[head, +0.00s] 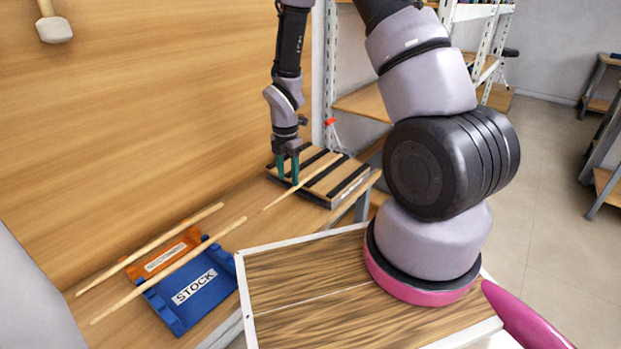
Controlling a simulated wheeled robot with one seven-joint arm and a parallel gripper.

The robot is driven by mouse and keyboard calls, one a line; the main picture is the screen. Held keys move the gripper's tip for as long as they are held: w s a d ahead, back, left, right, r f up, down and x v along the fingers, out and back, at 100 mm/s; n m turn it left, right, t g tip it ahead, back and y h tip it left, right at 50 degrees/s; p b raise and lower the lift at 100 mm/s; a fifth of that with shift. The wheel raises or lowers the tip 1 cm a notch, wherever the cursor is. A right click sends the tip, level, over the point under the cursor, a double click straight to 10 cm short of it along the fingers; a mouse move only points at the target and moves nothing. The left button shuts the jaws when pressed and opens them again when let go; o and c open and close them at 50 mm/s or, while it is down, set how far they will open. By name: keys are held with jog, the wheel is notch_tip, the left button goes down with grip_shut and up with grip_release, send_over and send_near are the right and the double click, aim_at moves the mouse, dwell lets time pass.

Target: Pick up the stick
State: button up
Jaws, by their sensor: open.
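My gripper (288,180) points straight down with teal fingers, open and empty. It is over the left edge of a black-striped wooden board. A thin pale stick (318,173) lies slanted across this board, its near end reaching past the board's left edge. The fingertips appear just above or behind this stick; I cannot tell if they touch it. Two more similar sticks lie to the left: one (150,247) across an orange holder (165,258), one (165,272) across a blue holder (193,291) labelled STOCK.
The striped board (350,183) sits at the right end of the wooden bench (240,222), against a tall wood panel (150,110). A mallet (54,29) hangs at the upper left. White-framed shelving (482,55) stands behind. The bench between the holders and board is mostly clear.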

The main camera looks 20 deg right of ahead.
jog(key=shift+d+f, duration=0.1)
jog(key=shift+f, duration=1.9)
grip_shut()
jog(key=shift+r, duration=0.1)
notch_tip(320, 180, up, 10)
